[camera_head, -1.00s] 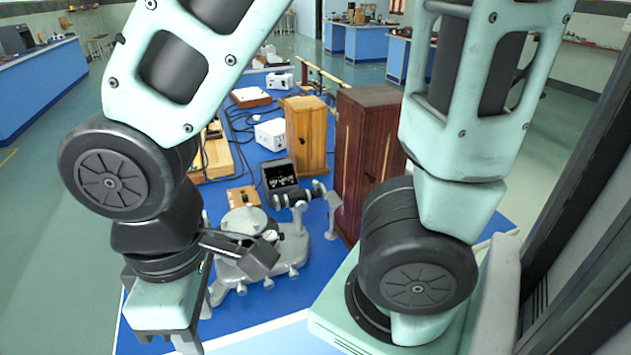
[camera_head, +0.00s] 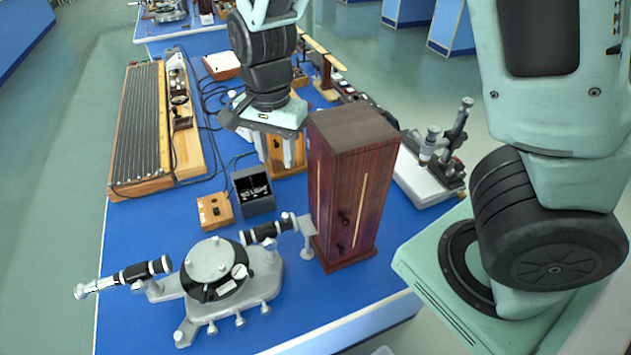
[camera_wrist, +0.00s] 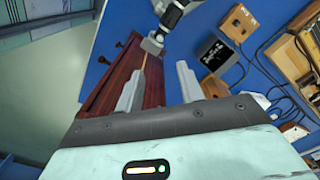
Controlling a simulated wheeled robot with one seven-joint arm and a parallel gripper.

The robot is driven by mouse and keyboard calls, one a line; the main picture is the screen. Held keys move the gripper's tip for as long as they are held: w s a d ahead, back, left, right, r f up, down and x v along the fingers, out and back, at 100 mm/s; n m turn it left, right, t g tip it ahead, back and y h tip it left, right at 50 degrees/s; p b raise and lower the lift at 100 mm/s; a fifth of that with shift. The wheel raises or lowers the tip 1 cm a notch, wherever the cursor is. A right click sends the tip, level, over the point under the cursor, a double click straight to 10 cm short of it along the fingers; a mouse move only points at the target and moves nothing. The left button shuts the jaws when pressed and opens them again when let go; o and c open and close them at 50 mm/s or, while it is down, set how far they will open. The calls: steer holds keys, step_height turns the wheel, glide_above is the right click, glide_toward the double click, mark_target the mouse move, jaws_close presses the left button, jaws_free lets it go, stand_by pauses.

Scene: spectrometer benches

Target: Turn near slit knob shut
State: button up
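The near spectrometer (camera_head: 215,275) stands on the blue bench at lower left, with a round grey table and two black tubes. Its right tube (camera_head: 265,231) ends in a small grey plate (camera_head: 306,226) beside the tall wooden cabinet. In the wrist view the plate (camera_wrist: 151,45) shows at the top, beyond my fingertips. I cannot make out a separate slit knob. My gripper (camera_head: 279,158) points down, behind and above the spectrometer, left of the cabinet's top. In the wrist view its two fingers (camera_wrist: 158,84) are apart with nothing between them.
The tall dark cabinet (camera_head: 350,190) stands close to the right tube and my gripper. A black box (camera_head: 253,190) and a small wooden box (camera_head: 215,210) stand behind the spectrometer. A lighter wooden cabinet (camera_head: 286,158) is behind my gripper. Cables (camera_head: 215,125) lie farther back.

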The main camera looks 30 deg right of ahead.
mark_target(285, 215)
steer(key=f, duration=1.7)
steer(key=shift+w+d+f, duration=0.1)
steer(key=shift+d+f, duration=0.1)
jaws_close()
